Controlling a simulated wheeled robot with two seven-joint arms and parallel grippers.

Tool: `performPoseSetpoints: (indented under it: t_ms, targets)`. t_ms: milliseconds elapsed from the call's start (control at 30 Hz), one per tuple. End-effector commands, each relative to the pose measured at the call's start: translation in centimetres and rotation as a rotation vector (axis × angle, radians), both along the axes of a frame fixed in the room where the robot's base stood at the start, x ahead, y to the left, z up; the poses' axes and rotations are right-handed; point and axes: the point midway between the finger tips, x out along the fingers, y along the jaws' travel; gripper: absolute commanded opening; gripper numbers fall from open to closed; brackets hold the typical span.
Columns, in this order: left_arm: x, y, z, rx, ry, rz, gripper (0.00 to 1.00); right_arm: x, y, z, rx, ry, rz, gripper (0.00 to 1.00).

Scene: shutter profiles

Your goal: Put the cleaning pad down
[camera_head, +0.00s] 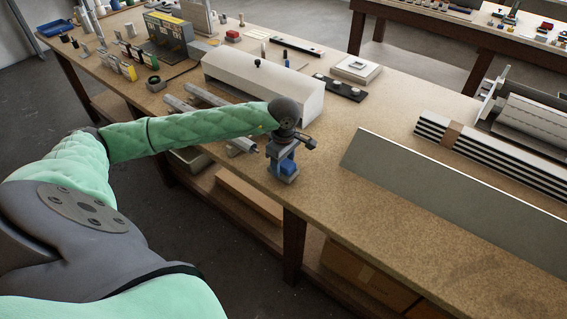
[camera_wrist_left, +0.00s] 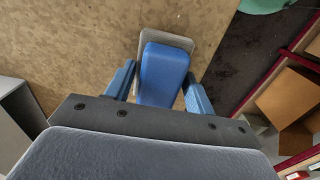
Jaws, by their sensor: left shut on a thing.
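The cleaning pad (camera_head: 288,168) is a blue block on a grey base, near the front edge of the workbench (camera_head: 330,215). My left gripper (camera_head: 283,162) is above it, pointing down, and is shut on it. In the left wrist view the blue top of the cleaning pad (camera_wrist_left: 163,72) lies between the two blue fingers, with its grey base showing past it. The bench surface lies just below the pad; I cannot tell whether they touch. My right gripper is not in view.
A long white housing (camera_head: 262,85) stands behind the gripper. Metal tubes (camera_head: 205,95) lie to its left. A long grey panel (camera_head: 450,195) lies to the right, with a strapped stack of profiles (camera_head: 480,150) beyond. The bench between gripper and panel is bare.

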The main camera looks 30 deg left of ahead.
Motion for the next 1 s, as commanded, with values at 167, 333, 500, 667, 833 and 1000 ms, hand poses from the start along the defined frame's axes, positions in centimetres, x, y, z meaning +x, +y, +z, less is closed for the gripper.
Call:
performPoseSetpoints:
  t_ms: [167,333,500,667,833,1000]
  targets:
    - [0.0,0.0,-0.6,0.0,0.0,0.0,0.33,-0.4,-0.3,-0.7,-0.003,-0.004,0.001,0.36]
    - [0.0,0.0,-1.0,0.0,-0.001,-0.001,0.33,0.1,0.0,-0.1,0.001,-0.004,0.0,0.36]
    - [0.0,0.0,-1.0,0.0,-0.001,-0.001,0.33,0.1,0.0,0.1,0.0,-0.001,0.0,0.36]
    - [0.0,0.0,-1.0,0.0,-0.001,-0.001,0.33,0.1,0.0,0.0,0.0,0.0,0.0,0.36]
    - [0.0,0.0,-1.2,0.0,-0.001,-0.001,0.33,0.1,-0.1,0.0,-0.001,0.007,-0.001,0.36]
    - [0.0,0.0,-1.3,0.0,0.0,-0.001,0.33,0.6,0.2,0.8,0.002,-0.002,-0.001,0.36]
